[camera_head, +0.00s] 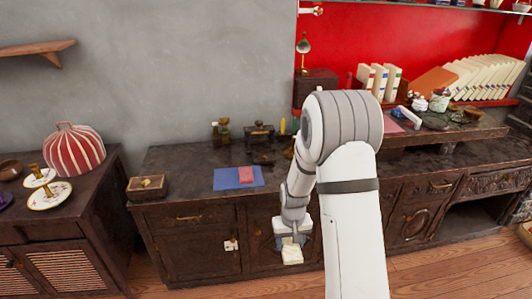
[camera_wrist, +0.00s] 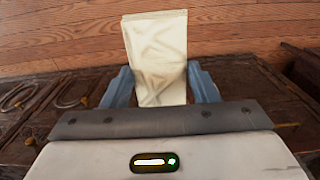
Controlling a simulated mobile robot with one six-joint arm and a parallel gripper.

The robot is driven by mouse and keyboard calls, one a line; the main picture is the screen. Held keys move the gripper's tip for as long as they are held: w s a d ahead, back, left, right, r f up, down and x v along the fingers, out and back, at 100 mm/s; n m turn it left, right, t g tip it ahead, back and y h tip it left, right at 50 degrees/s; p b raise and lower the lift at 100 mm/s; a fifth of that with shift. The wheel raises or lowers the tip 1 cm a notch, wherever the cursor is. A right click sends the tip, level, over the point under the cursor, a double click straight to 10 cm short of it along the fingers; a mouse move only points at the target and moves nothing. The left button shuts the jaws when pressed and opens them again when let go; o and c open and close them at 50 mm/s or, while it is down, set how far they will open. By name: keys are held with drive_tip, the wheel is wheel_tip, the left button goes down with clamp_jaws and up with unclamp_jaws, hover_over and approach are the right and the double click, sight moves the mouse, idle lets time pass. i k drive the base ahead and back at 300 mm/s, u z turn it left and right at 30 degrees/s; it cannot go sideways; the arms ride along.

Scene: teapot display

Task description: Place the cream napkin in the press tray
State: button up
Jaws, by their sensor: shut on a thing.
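The cream napkin (camera_head: 292,256) is a folded, pale block in my gripper (camera_head: 291,240), low in front of the dark cabinet. In the wrist view the napkin (camera_wrist: 155,50) stands out between the two blue fingers of my gripper (camera_wrist: 160,85), which are shut on it. Wooden floor and cabinet fronts show behind it there. I cannot tell for sure which thing is the press tray. A small dark press-like device (camera_head: 259,132) stands at the back of the counter, and a shallow brown wooden tray (camera_head: 147,188) sits at its left end.
A blue mat (camera_head: 226,180) with a pink cloth (camera_head: 246,174) lies on the counter (camera_head: 185,160). White books (camera_head: 379,82) line the right shelf. My arm hides part of the counter.

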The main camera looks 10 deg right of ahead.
sight(262, 154)
drive_tip(key=i, duration=1.9)
drive_tip(key=u, duration=0.05)
